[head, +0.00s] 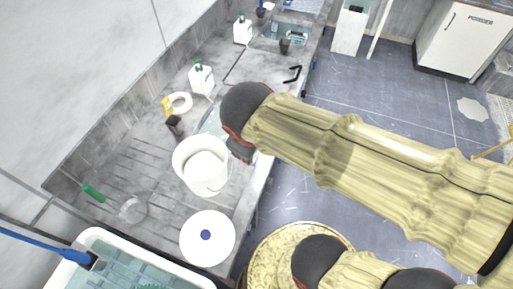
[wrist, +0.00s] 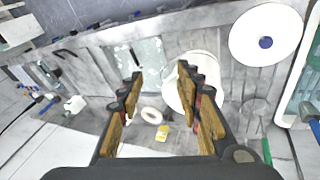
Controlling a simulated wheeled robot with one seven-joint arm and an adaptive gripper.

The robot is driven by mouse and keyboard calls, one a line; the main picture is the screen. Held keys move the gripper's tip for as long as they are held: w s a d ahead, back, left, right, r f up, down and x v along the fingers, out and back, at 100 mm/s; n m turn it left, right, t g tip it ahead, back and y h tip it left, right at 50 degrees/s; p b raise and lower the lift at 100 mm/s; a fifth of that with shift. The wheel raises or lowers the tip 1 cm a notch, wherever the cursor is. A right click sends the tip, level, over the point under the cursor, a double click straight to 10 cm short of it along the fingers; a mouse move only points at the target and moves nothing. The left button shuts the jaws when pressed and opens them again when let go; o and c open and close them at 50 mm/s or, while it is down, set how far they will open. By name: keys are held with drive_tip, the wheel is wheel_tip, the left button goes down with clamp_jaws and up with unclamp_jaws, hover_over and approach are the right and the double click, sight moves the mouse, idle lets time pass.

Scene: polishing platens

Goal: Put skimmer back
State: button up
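A skimmer with a green handle (head: 93,192) and a pale round head (head: 132,208) lies on the grey counter, left of the white bucket (head: 203,168). In the wrist view its round head (wrist: 253,113) and green handle (wrist: 267,151) are at the right. My gripper (wrist: 160,76) is open, with nothing between its fingers. It is above the counter near the bucket; the right finger overlaps the bucket (wrist: 202,66) in the wrist view. I cannot tell whether they touch. In the head view my arm hides most of the gripper.
A white lid with a blue knob (head: 207,250) lies in front of the bucket. A tub of teal liquid (head: 130,265) with a blue-handled tool (head: 45,243) is lower left. A tape ring (head: 180,103), dark cup (head: 175,125) and white bottles (head: 201,78) stand behind. A sink is further along.

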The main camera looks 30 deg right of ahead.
drive_tip(key=s+r+m, duration=0.1)
drive_tip(key=m, duration=0.1)
drive_tip(key=s+r+m+t+y, duration=0.1)
drive_tip(key=m, duration=0.1)
drive_tip(key=s+r+m+y, duration=0.1)
drive_tip(key=s, duration=0.1)
drive_tip(key=shift+m, duration=0.4)
drive_tip(key=shift+w, duration=0.1)
